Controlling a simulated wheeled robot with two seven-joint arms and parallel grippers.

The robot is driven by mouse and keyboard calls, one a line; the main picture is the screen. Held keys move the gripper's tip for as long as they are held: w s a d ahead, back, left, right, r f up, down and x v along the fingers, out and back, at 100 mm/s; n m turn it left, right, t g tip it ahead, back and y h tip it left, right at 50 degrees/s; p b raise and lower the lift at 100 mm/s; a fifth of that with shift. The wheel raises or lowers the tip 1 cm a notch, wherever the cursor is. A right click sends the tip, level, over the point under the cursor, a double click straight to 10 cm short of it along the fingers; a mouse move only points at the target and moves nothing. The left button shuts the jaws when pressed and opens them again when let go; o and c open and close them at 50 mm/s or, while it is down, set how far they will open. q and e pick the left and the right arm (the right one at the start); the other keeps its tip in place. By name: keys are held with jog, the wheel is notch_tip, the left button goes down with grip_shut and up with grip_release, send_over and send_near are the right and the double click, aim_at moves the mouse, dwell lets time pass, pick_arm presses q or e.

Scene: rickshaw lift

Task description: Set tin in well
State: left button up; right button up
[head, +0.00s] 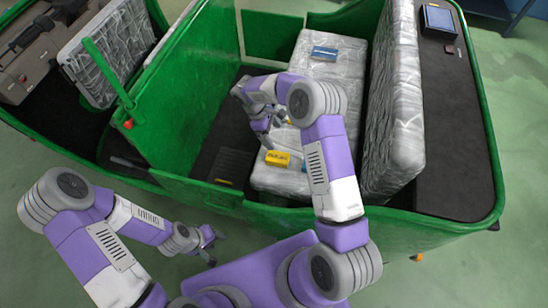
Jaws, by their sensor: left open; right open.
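A small yellow box-shaped thing (277,158), which looks like the tin, lies on the near end of the grey, plastic-wrapped seat (275,180). The dark floor well (205,135) lies to its left, between the seat and the green wall. My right gripper (267,138) is open, above the inner edge of the seat, just beyond the yellow tin. I cannot tell whether it touches anything; my own arm hides part of the seat. My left gripper (213,248) is open and empty, outside the green body, over the floor.
A tall wrapped backrest (395,110) stands to the right. A screen device (438,20) sits on the dark rear deck (455,130). The green near rim (400,228) and post (107,72) are obstacles.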

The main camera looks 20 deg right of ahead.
jog(key=b, duration=0.8)
send_near(279, 157)
jog(key=shift+x, duration=0.75)
jog(key=shift+w+f, duration=0.1)
jog(key=shift+f, duration=0.3)
jog(key=shift+w+f+b, duration=0.1)
jog(key=shift+f+b, duration=0.45)
jog(key=shift+b, duration=0.1)
jog(key=x, duration=0.2)
jog(key=b+x, duration=0.1)
jog(key=x, duration=0.4)
jog(key=shift+s+d, duration=0.3)
jog(key=shift+s, duration=0.1)
jog(key=shift+r, duration=0.1)
jog(key=c, duration=1.2)
pick_arm(q)
notch_tip(279, 157, down, 13)
jog(key=w, duration=0.1)
jog(key=shift+w, duration=0.3)
pick_arm(e)
jog(key=shift+r, duration=0.1)
